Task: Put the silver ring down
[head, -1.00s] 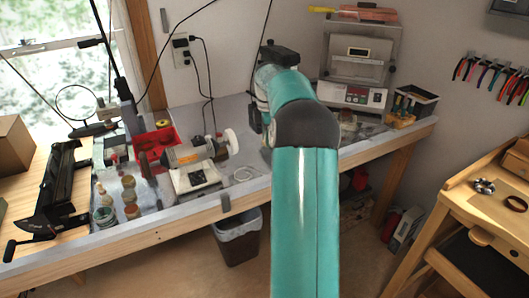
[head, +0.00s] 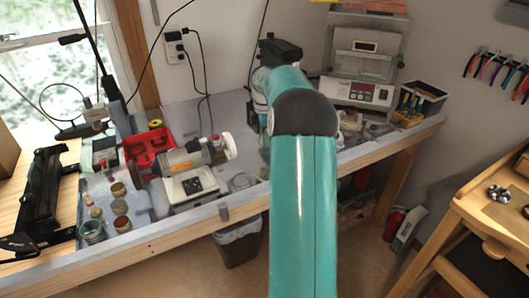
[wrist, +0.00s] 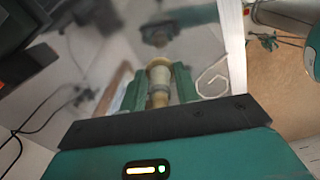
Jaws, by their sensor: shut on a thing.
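My gripper (wrist: 159,88) shows in the wrist view with its two green fingers on either side of a cream and tan rounded piece (wrist: 159,76). It is shut on this piece. I cannot make out a silver ring between the fingers, and the wrist picture is blurred beyond them. In the head view the gripper's fingers are hidden behind my teal arm, which reaches over the workbench (head: 160,230). A shiny silver round thing (head: 498,193) lies on the wooden desk (head: 488,222) at the right; I cannot tell if it is the silver ring.
A small motor machine (head: 190,165), a red tray (head: 148,146) and several small jars (head: 121,207) crowd the bench's left half. A grey machine (head: 362,75) and a tool box (head: 419,101) stand at its back right. A bin (head: 239,243) is below.

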